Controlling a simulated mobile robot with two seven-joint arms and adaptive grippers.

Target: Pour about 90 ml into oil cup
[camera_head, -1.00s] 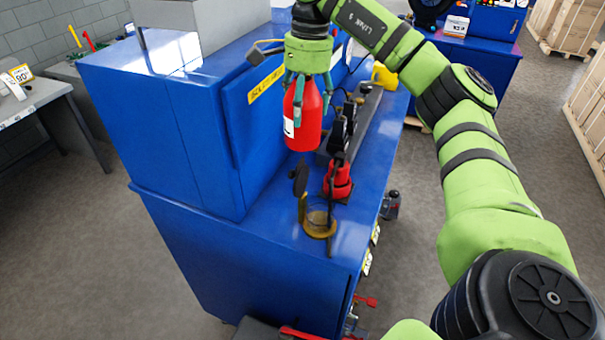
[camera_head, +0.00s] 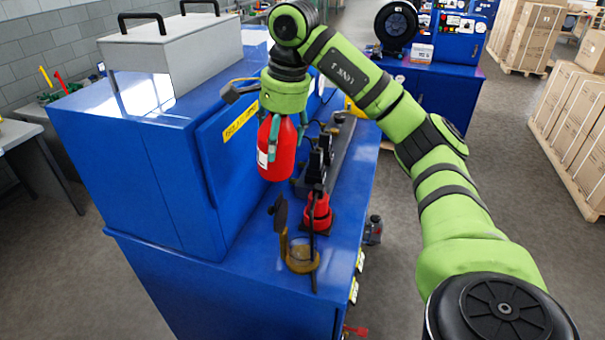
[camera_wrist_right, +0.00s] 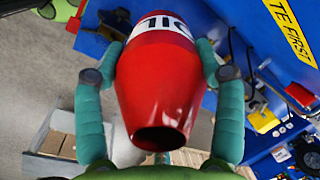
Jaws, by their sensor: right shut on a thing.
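My right gripper (camera_head: 282,150) is shut around a red oil bottle (camera_head: 275,165) with a white label. The bottle hangs about upright below my wrist, above the blue bench and apart from it. In the right wrist view the red bottle (camera_wrist_right: 160,85) sits between the two green fingers (camera_wrist_right: 155,75). Its dark open mouth faces the camera, and part of the label lettering shows. The oil cup (camera_head: 300,257), a small amber cup with a dark lid standing open, is on the bench below and right of the bottle. Its fill level is too small to tell. My left gripper is not in view.
A red-based device (camera_head: 318,212) stands just behind the oil cup, with a dark row of fittings (camera_head: 325,160) beyond it. A tall blue cabinet (camera_head: 170,170) rises left of the bottle. The bench top (camera_head: 255,270) in front of the cabinet is clear.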

